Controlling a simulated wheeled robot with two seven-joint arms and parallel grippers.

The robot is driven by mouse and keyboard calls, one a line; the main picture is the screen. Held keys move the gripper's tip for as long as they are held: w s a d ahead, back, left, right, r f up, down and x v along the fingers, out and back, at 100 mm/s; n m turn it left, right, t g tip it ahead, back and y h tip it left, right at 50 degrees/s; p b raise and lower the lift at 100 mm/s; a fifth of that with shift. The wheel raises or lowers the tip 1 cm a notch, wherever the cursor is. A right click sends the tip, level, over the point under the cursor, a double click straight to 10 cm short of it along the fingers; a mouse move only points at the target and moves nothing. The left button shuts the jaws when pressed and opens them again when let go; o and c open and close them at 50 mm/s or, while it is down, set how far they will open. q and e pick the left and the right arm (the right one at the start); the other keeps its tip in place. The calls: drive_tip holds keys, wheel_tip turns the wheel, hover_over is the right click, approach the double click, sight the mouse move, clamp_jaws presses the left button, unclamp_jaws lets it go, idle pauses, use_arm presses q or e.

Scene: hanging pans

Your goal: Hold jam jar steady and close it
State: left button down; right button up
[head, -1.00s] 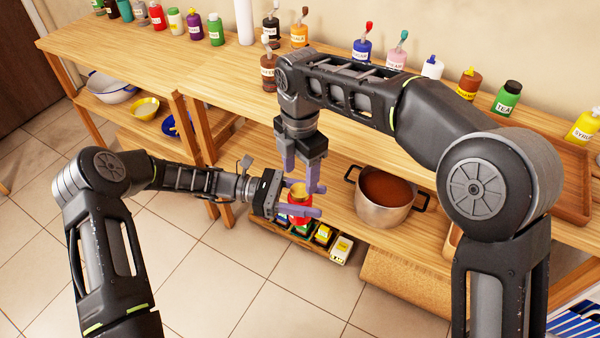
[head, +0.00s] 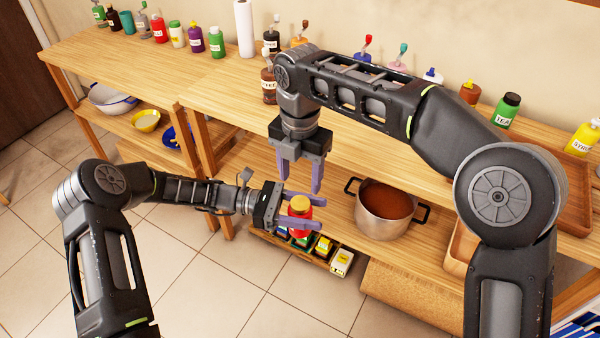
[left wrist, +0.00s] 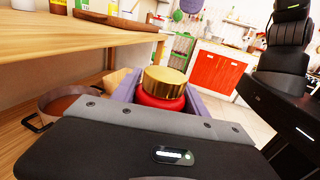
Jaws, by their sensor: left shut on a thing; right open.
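The jam jar (head: 299,211) is red and held upright in the air in front of the shelf unit. Its gold lid (head: 299,202) sits on top and looks level. In the left wrist view the gold lid (left wrist: 165,81) covers the mouth of the red jar (left wrist: 160,100). My left gripper (head: 310,212) is shut on the jar, with a purple finger on each side of it. My right gripper (head: 300,185) points down above and just behind the jar, open and apart from the lid. Whether the lid is fully tightened I cannot tell.
A pot of brown-red contents (head: 385,208) stands on the lower shelf to the right of the jar. A low crate of small boxes (head: 318,250) lies below the jar. Several bottles line the back of the upper counter (head: 225,85).

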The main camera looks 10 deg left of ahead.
sight(300, 202)
drive_tip(key=shift+f, duration=3.8)
drive_tip(key=shift+c, duration=0.6)
clamp_jaws()
drive_tip(key=m, duration=0.3)
